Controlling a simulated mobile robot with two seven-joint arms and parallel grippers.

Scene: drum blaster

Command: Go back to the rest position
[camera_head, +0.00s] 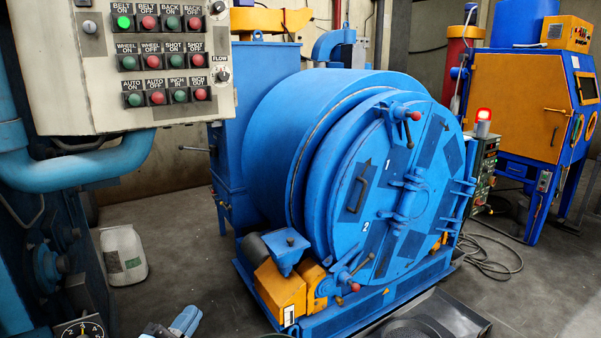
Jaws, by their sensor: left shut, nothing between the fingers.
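My left gripper (180,322) shows only in part at the bottom edge, left of the middle. It is shut and empty, low in front of the blue drum machine and apart from it. My right gripper is not in view. The drum blaster (265,130) fills the middle of the view, and its round door (400,190) is shut. The control panel (60,75) is at the upper left, with rows of green and red buttons. The BELT ON button (123,22) glows green.
A white canister (123,255) stands on the floor at left. A red beacon (483,122) is lit above a control box at right. A yellow and blue cabinet (515,100) stands behind. Cables (495,262) lie on the floor, and a dark tray (455,308) sits at lower right.

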